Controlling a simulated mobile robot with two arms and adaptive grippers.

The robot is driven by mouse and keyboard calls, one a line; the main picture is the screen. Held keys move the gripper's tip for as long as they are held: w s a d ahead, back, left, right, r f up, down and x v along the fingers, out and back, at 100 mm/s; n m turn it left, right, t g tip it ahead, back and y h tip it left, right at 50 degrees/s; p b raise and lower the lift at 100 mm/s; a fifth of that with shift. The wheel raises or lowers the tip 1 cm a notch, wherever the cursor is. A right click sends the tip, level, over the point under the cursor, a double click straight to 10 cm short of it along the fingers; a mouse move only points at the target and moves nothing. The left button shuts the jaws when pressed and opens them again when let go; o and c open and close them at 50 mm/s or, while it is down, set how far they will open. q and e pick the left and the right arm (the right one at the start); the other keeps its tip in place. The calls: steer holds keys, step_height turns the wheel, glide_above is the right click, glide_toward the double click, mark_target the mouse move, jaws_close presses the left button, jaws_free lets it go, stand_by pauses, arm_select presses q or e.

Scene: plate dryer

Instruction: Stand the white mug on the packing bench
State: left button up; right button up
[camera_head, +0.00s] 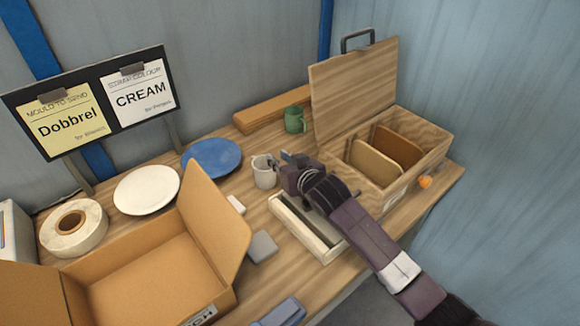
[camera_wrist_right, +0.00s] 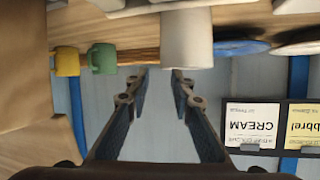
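My left gripper is not in view.
An open carton (camera_head: 140,275), a white plate (camera_head: 147,190), a blue plate (camera_head: 211,158) and a tape roll (camera_head: 73,228) are left. A green mug (camera_head: 295,119) stands behind. A divided wooden box (camera_head: 430,157) is right. A pale tray (camera_head: 305,235) lies under my right arm.

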steer(key=v, duration=1)
steer(key=shift+s+d+r+b, duration=0.1)
steer(key=shift+s+b, duration=0.15)
steer(key=shift+b, duration=0.15)
